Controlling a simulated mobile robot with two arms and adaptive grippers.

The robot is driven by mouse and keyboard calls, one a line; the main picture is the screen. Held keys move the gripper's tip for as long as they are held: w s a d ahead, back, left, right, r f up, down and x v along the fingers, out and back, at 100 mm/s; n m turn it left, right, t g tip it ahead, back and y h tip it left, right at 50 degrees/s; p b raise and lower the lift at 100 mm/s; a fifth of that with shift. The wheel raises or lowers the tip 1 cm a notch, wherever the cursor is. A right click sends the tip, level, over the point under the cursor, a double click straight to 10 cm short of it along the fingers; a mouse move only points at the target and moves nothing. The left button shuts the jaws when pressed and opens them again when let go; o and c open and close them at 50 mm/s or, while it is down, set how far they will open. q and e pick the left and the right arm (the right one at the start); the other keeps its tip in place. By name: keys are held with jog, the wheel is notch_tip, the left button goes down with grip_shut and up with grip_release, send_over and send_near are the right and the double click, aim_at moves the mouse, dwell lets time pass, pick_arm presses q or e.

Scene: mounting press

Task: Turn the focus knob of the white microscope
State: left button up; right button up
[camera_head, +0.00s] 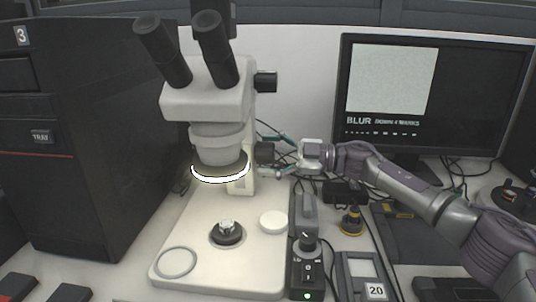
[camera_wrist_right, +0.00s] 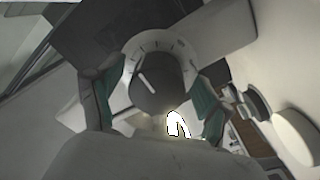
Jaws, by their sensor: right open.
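The white microscope (camera_head: 207,103) stands on its pale base left of centre in the head view. Its black focus knob (camera_head: 264,153) sits low on the right side of its column. My right gripper (camera_head: 275,154) is open, with one finger above the knob and one below it. In the right wrist view the dark round knob (camera_wrist_right: 155,78), with a white line on its face, lies between the teal finger pads. I cannot tell whether either pad touches it. My left gripper is not in view.
Another black knob (camera_head: 266,81) sits higher on the microscope. A monitor (camera_head: 432,95) behind my right arm shows a grey picture and the word BLUR. A black cabinet (camera_head: 95,130) fills the left. A small control box (camera_head: 305,262) and cables lie right of the base.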

jog(key=shift+d, duration=0.1)
jog(key=v, duration=1.1)
jog(key=shift+s+d, duration=0.15)
jog(key=shift+d, duration=0.2)
